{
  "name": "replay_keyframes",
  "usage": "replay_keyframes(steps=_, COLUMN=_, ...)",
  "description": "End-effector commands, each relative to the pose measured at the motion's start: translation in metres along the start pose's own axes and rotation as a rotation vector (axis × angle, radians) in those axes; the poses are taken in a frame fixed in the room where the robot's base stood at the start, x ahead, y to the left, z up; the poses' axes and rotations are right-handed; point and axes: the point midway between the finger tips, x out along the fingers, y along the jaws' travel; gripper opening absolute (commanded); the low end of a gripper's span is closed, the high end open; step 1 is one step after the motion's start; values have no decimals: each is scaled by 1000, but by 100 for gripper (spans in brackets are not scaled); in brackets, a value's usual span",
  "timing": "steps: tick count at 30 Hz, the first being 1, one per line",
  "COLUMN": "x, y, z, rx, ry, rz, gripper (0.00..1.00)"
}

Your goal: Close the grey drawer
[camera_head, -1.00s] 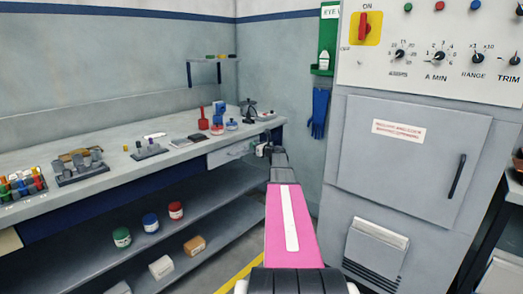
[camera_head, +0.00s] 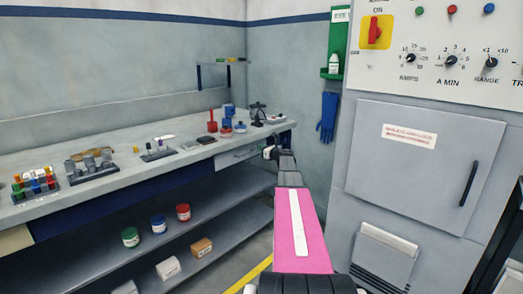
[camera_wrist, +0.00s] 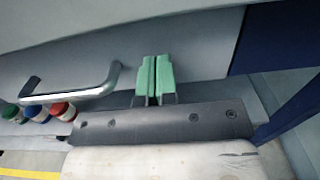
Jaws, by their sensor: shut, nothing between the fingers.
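The grey drawer (camera_head: 236,157) is under the right end of the workbench top. Its pale front also shows in the wrist view (camera_wrist: 195,52), with a metal bar handle (camera_wrist: 82,88) on it left of my fingers. My gripper (camera_head: 269,153) is at the drawer's right end in the head view. In the wrist view my green fingertips (camera_wrist: 152,78) are shut together, empty, in front of the drawer front and to the right of the handle. Whether they touch it is unclear. Any gap between the drawer front and the bench is hard to make out.
The workbench top (camera_head: 120,180) holds racks and small bottles. Its lower shelf (camera_head: 105,262) carries several jars and boxes. A blue panel (camera_wrist: 268,40) adjoins the drawer front. A large grey cabinet (camera_head: 405,165) stands close on the right. A yellow line marks the floor.

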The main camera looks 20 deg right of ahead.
Motion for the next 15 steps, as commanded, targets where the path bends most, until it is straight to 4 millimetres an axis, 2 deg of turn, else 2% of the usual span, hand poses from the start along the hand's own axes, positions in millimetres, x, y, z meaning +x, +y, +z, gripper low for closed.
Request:
replay_keyframes(steps=3, x=-20, y=9, z=0, rx=0, ry=2, rz=-1, gripper=0)
replay_keyframes(steps=9, x=-66, y=9, z=0, rx=0, ry=2, rz=-3, gripper=0)
replay_keyframes(steps=15, x=-100, y=8, z=0, rx=0, ry=3, rz=-3, gripper=0)
